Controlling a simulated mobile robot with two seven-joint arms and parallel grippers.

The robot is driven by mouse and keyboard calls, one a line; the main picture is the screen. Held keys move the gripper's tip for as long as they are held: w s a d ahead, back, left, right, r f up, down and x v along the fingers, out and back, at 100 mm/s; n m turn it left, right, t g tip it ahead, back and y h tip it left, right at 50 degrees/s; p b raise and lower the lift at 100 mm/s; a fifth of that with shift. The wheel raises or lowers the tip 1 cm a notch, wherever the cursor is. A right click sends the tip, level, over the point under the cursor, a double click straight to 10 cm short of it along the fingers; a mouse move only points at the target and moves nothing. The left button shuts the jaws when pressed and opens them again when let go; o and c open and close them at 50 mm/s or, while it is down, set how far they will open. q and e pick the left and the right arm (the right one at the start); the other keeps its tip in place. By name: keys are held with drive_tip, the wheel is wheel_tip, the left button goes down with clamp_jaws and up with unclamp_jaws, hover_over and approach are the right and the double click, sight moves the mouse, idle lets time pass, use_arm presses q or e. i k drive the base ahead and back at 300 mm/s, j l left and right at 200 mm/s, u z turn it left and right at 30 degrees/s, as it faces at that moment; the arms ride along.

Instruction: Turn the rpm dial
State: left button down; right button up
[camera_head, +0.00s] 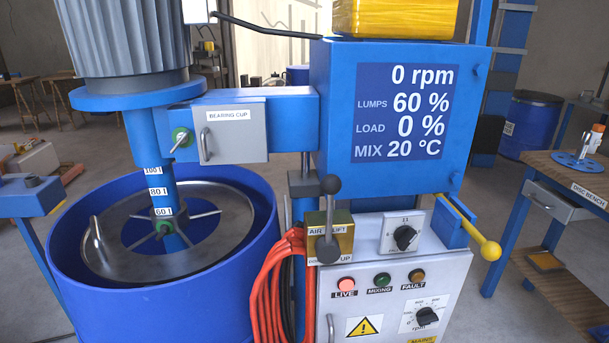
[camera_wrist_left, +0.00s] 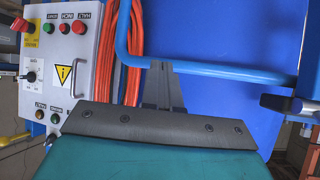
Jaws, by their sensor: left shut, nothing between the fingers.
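The rpm dial (camera_head: 427,317) is a black knob on a white scale plate, low on the right of the grey control panel (camera_head: 455,277) in the head view. The display (camera_head: 405,112) reads 0 rpm. A second black knob (camera_head: 405,237) sits higher on the panel. Neither gripper shows in the head view. In the left wrist view my left gripper (camera_wrist_left: 160,70) is shut and empty, in front of a blue bar and a blue surface. A panel (camera_wrist_left: 75,60) with coloured buttons and a black knob (camera_wrist_left: 31,76) stands left of it; I cannot tell whether that knob is the rpm dial.
A lever with a grey ball (camera_head: 328,250) and a yellow-ended handle (camera_head: 490,250) stick out near the panel. Orange hoses (camera_head: 275,290) hang left of it. A blue vat (camera_head: 235,295) stands at left, a disc bench (camera_head: 570,185) at right.

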sight(425, 315)
drive_tip(key=z, duration=1.05)
